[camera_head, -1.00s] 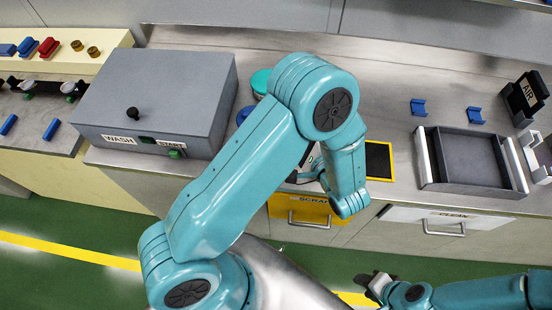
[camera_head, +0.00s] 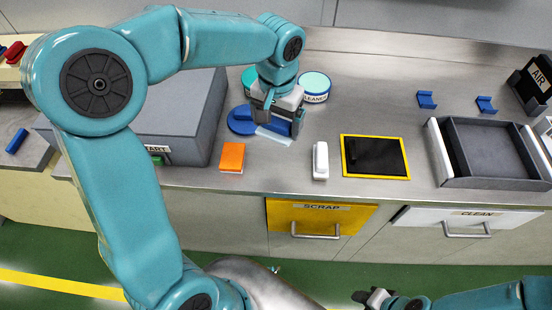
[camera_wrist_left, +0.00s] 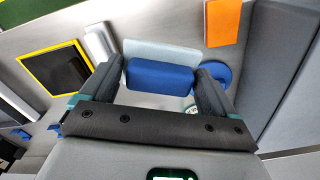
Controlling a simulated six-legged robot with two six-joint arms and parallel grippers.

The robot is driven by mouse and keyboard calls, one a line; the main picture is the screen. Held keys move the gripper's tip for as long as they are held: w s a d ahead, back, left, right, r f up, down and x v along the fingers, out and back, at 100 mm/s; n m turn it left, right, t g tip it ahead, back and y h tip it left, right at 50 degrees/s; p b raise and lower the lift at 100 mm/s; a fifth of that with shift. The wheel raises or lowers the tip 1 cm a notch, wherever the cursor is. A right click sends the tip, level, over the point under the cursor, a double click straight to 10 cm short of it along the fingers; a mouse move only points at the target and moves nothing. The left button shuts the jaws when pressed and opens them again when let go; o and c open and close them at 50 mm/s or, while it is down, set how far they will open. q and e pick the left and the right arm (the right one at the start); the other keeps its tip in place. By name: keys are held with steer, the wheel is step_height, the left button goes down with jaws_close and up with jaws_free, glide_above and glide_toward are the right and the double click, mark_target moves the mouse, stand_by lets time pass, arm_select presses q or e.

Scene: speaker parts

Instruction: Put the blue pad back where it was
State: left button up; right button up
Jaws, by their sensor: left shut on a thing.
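My left gripper (camera_head: 278,122) is shut on the blue pad (camera_head: 284,125), low over the steel bench. In the left wrist view the blue pad (camera_wrist_left: 160,76) sits between the two fingers, with a pale light-blue layer (camera_wrist_left: 160,50) along its far edge. A round blue disc (camera_head: 241,120) lies on the bench just left of the gripper; it also shows in the wrist view (camera_wrist_left: 222,74). Whether the pad touches the bench or the disc is unclear. My right gripper (camera_head: 372,297) is at the bottom of the head view, empty-looking, its jaw opening unclear.
An orange pad (camera_head: 232,157), a white block (camera_head: 320,160) and a yellow-framed black panel (camera_head: 346,170) line the front of the bench. A teal-topped cleaner jar (camera_head: 315,90) stands behind the gripper. The grey wash box (camera_head: 180,120) is at left, a grey tray (camera_head: 445,150) at right.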

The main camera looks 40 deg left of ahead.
mark_target(277, 164)
arm_select(q)
step_height(277, 164, down, 14)
steer(key=o, duration=1.1)
steer(key=shift+w, duration=0.1)
steer(key=shift+c, duration=0.2)
step_height(277, 164, up, 12)
steer(key=shift+r, duration=0.1)
